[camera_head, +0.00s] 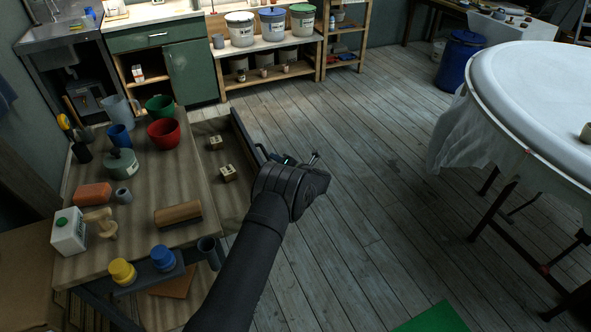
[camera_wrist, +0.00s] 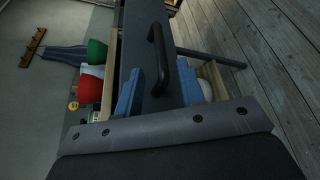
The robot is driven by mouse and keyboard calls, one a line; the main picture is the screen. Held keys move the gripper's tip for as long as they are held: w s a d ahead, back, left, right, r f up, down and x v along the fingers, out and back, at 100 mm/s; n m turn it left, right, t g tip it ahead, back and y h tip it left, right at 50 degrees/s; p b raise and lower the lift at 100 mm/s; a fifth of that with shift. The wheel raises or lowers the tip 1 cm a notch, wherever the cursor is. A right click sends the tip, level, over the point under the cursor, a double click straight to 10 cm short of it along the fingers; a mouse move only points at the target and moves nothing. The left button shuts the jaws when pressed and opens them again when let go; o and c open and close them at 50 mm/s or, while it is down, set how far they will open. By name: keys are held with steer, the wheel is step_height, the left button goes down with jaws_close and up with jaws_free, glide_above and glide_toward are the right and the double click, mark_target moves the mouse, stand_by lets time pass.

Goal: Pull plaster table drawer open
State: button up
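The plaster table (camera_head: 150,190) is a wooden bench at the left of the head view. Its drawer (camera_head: 238,196) stands pulled out on the right side, with its inside showing. The dark drawer front (camera_head: 243,136) faces right; it fills the upper middle of the wrist view (camera_wrist: 138,30). A black bar handle (camera_wrist: 155,50) is on it. My gripper (camera_wrist: 158,92) has its two blue fingers apart, one on each side of the handle's near end. I cannot tell whether they touch it. In the head view my arm hides most of the fingers.
Small light blocks (camera_head: 228,174) lie in the drawer. A red bowl (camera_head: 163,132), a green bowl (camera_head: 160,106) and a wooden roller (camera_head: 178,213) are on the table. The plank floor (camera_head: 360,180) to the right is clear up to the white round table (camera_head: 530,90).

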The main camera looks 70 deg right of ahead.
steer(key=v, duration=1)
